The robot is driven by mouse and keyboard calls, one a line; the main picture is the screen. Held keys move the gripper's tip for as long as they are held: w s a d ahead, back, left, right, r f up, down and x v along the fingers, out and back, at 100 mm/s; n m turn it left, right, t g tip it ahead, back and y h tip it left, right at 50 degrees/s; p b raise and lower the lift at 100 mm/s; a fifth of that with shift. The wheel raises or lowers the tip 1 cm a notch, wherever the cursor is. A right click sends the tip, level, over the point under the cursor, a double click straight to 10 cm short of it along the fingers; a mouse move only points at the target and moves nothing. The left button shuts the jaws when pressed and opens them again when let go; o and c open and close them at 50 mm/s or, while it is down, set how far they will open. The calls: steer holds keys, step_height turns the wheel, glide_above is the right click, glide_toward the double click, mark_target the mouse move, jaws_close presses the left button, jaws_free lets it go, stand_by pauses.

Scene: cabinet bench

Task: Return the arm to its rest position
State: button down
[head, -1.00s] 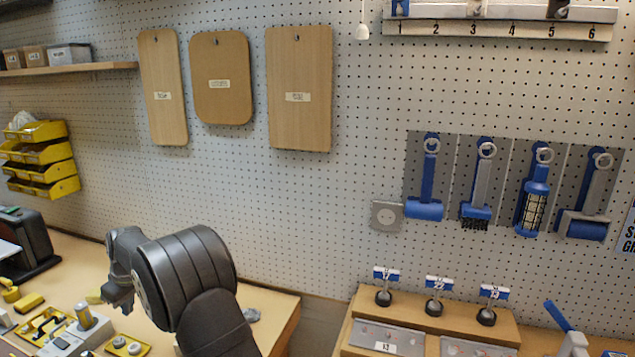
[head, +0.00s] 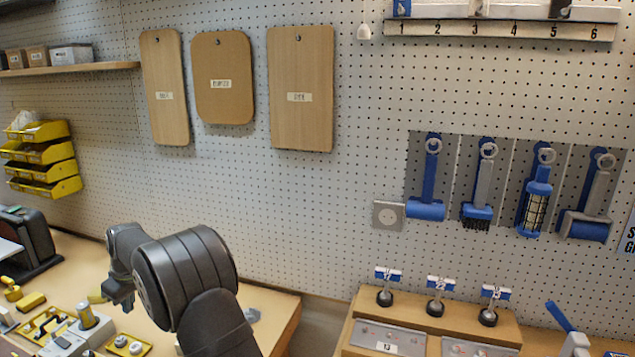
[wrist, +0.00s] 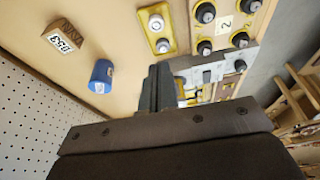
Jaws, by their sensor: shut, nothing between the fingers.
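My gripper (wrist: 158,72) shows in the wrist view with its dark fingers together and nothing between them. It hangs over the light wooden bench top (wrist: 125,70), apart from the things on it. In the head view my dark arm rises from the bottom, bent to the left, with its wrist end above the left bench (head: 262,310). The fingertips are not clear there.
A blue cylinder (wrist: 101,76) and a small tagged wooden block (wrist: 64,36) lie near the gripper. A yellow plate with knobs (wrist: 157,27) and several black knobs are close. On the right bench stand small tagged stands (head: 436,297). A pegboard wall (head: 345,180) is behind.

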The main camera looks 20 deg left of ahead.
steer(key=w+d+m+g+h, duration=0.1)
steer(key=w+d+m, duration=0.3)
steer(key=d, duration=0.5)
steer(key=w+d+m+g+h, duration=0.1)
steer(key=w+d+m, duration=0.1)
steer(key=d+m, duration=0.55)
steer(key=w+d+m+g+h, duration=0.1)
steer(key=w+d+m+h, duration=0.15)
steer(key=d, duration=0.75)
steer(key=f+m, duration=0.1)
steer(key=d+f+m+g, duration=0.1)
steer(key=f, duration=0.1)
steer(key=f+m+y, duration=0.1)
steer(key=m, duration=0.1)
steer(key=shift+w+d+f, duration=0.15)
steer(key=shift+w+f, duration=0.2)
steer(key=shift+f, duration=0.05)
